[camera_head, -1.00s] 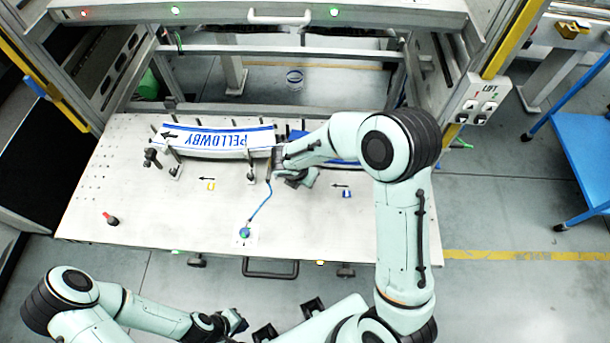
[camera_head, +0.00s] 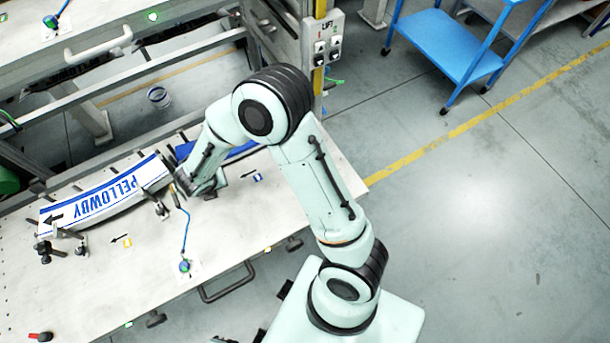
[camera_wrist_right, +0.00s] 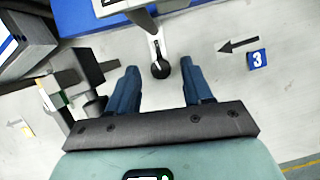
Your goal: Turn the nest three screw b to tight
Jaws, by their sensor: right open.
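In the right wrist view a black round knob (camera_wrist_right: 160,69) sits at the end of a silver bracket (camera_wrist_right: 152,40), beside a blue tag (camera_wrist_right: 257,59) marked 3 and a black arrow. I cannot tell from its look whether this knob is screw b, or how tight it is. My right gripper (camera_wrist_right: 161,72) is open, its two blue fingers on either side of the knob with gaps visible on both sides. In the head view my right gripper (camera_head: 207,187) is low over the table near the blue 3 tag (camera_head: 257,177), and my own arm hides part of that nest. My left gripper is not clearly seen.
A blue cable (camera_head: 186,226) runs to a small device (camera_head: 184,266). A yellow tag (camera_head: 127,242) and a red-tipped item (camera_head: 40,337) sit on the table (camera_head: 90,285).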

